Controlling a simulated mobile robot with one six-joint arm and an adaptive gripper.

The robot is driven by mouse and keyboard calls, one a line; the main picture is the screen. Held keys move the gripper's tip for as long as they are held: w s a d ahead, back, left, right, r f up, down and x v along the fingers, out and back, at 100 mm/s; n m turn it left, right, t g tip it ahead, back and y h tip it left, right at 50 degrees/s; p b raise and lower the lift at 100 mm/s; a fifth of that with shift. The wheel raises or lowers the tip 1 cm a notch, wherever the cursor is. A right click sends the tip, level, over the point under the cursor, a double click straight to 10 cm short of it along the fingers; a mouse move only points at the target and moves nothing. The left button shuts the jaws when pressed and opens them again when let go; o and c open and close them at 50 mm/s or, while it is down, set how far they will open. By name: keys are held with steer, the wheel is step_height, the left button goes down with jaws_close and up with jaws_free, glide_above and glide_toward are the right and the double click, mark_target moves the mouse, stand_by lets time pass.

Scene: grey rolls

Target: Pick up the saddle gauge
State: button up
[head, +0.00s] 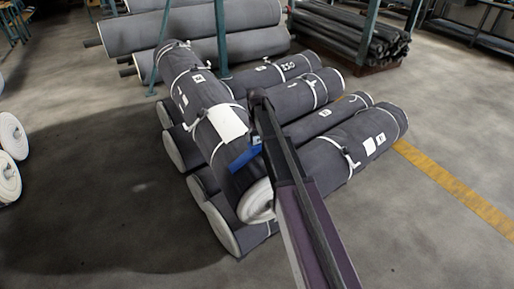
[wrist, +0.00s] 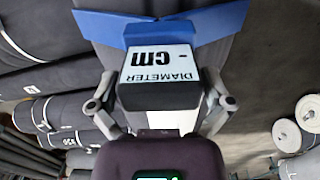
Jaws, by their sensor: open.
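The saddle gauge has blue wings and a dark box body with a white label reading "DIAMETER" and "cm". In the head view its blue part (head: 246,154) rests on the top grey roll (head: 196,88), and my arm hides the rest. In the wrist view the gauge (wrist: 160,62) is close, its blue wings spread across the roll. My gripper (wrist: 160,90) is open, with one finger on each side of the box body. I cannot tell whether the fingers touch it.
Several strapped grey rolls (head: 372,134) lie stacked beneath and beside the top roll. More rolls (head: 190,25) lie behind, near green posts (head: 220,40). The floor at the right is clear, with a yellow line (head: 460,195).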

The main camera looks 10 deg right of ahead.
steer(key=c, duration=1)
steer(key=shift+r, duration=0.1)
step_height(320, 180, up, 2)
steer(key=p, duration=0.2)
steer(key=shift+r+p, duration=0.25)
steer(key=shift+p, duration=0.1)
steer(key=shift+s+r+p, duration=0.35)
steer(key=shift+r+p, duration=0.25)
steer(key=shift+p, duration=0.05)
steer(key=s, duration=1)
steer(key=s+r+p, duration=0.1)
steer(key=s, duration=0.4)
steer(key=shift+s, duration=0.15)
steer(key=shift+r, duration=0.1)
steer(key=w+r+p, duration=0.2)
steer(key=w, duration=0.3)
steer(key=w+r+p, duration=0.3)
steer(key=w, duration=0.2)
steer(key=w+r+p, duration=0.2)
steer(key=w, duration=0.4)
steer(key=shift+r+p, duration=0.3)
steer(key=shift+p, duration=0.1)
